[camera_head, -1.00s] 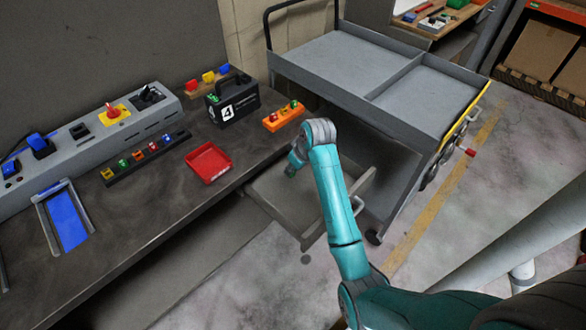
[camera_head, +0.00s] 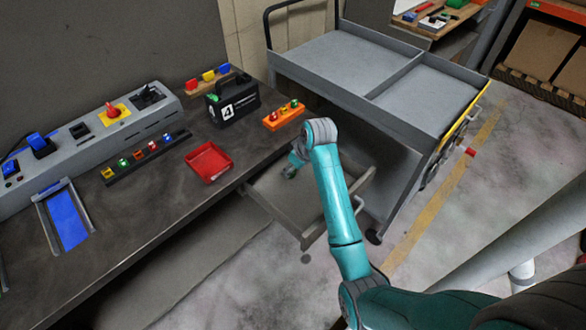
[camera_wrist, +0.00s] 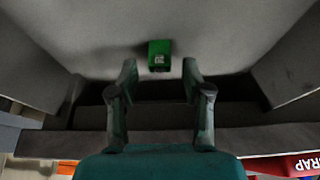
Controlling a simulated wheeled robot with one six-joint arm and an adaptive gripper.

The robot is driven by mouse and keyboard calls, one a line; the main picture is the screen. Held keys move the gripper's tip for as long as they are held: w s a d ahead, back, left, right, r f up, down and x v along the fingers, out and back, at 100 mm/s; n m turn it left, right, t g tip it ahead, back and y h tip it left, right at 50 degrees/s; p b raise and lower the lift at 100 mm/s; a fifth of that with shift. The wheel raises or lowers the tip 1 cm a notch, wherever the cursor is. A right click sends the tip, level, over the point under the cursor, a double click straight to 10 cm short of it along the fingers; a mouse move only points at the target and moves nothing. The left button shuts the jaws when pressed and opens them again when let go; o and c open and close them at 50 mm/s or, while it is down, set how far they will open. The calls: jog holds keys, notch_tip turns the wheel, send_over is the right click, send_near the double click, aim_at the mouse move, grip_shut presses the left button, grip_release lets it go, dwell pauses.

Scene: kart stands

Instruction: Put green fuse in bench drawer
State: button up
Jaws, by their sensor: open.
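A green fuse (camera_wrist: 159,55) with a small pale marking shows in the wrist view, against the grey floor of the open bench drawer (camera_wrist: 235,40). My gripper (camera_wrist: 160,80) is open, its two fingers apart on either side below the fuse in the picture. The fuse is clear of both fingers and appears to lie on the drawer floor. In the head view the drawer (camera_head: 285,210) is pulled out from under the bench. My gripper (camera_head: 291,170) is over its inside, and my arm covers part of the drawer. A small green patch shows at the fingertips there.
On the bench (camera_head: 130,205) stand a red tray (camera_head: 208,162), a black case marked 4 (camera_head: 233,100), an orange holder (camera_head: 284,116) and a dark strip with several coloured fuses (camera_head: 147,157). A grey cart (camera_head: 375,70) stands close behind the drawer.

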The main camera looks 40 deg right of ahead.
jog(key=v, duration=1.1)
jog(key=shift+s, duration=0.1)
